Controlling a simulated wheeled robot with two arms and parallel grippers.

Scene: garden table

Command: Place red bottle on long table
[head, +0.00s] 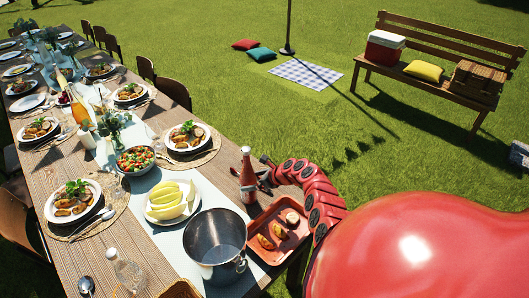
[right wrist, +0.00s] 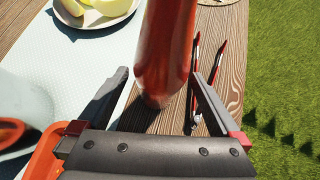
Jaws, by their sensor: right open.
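The red bottle (head: 248,180) is upright at the right edge of the long table (head: 150,268), between the plate of melon slices and the red tray. It also shows in the right wrist view (right wrist: 166,50), where its base appears to rest on the bare wood. My right gripper (head: 262,178) is open, with one finger on each side of the bottle. In the right wrist view the fingers (right wrist: 158,76) are apart, with a gap visible on the left side. The bottle's top is out of that view. My left gripper is not in view.
A metal pot (head: 215,243) and a red tray (head: 280,232) with food stand close by. A plate of melon slices (head: 172,201) and a salad bowl (head: 136,160) are to the left. Red-handled utensils (right wrist: 216,75) lie right of the bottle. Grass lies beyond the table edge.

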